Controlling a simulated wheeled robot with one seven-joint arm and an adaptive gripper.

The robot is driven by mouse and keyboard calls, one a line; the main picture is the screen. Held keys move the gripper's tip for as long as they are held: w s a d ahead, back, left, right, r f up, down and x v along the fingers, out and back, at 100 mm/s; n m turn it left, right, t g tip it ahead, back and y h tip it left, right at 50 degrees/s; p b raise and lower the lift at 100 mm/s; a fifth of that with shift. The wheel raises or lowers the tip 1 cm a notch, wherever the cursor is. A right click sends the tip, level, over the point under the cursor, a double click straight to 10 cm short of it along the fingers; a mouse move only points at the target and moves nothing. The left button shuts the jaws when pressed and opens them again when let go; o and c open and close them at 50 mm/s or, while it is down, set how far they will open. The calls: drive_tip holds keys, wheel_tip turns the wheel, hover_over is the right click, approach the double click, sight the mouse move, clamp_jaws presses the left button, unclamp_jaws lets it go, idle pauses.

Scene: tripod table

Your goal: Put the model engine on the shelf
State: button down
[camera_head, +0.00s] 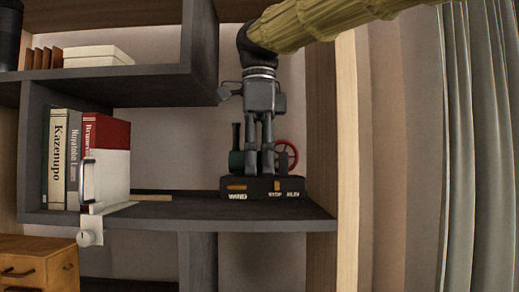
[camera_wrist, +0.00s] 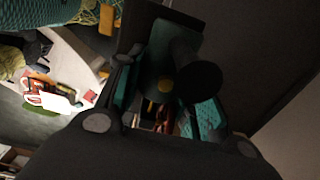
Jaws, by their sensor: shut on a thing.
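The model engine (camera_head: 238,187) has a dark base with pale lettering, a green boiler, a black chimney and a red wheel. In the head view it is upright over the right part of the shelf (camera_head: 210,210). Its base is at or very close to the shelf surface; I cannot tell whether it touches. My gripper (camera_head: 260,170) points down from above, with its fingers shut on the middle of the engine. In the wrist view the engine's dark chimney (camera_wrist: 187,75) rises between the fingers, and my gripper (camera_wrist: 165,112) hides part of the body.
Books (camera_head: 72,160) and a white box-like object (camera_head: 108,178) stand to the left on the same shelf. A small white device (camera_head: 90,235) hangs over the front edge. An upper shelf (camera_head: 120,85) and the light side post (camera_head: 347,160) bound the space. A wooden drawer unit (camera_head: 40,265) is lower left.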

drive_tip(key=shift+w+p, duration=0.65)
drive_tip(key=shift+w, duration=0.55)
drive_tip(key=shift+w+d+f+p, duration=0.1)
drive_tip(key=shift+w+f+p, duration=0.6)
drive_tip(key=shift+w+p, duration=0.35)
drive_tip(key=shift+w+d+f+p, duration=0.1)
drive_tip(key=shift+w+f+p, duration=0.7)
drive_tip(key=shift+w, duration=0.4)
drive_tip(key=shift+w+f+p, duration=0.6)
drive_tip(key=shift+w+p, duration=0.45)
drive_tip(key=shift+w, duration=0.05)
drive_tip(key=shift+a+f, duration=0.1)
drive_tip(key=c, duration=1.1)
unclamp_jaws()
drive_tip(key=shift+o, duration=0.8)
drive_tip(key=shift+s, duration=0.1)
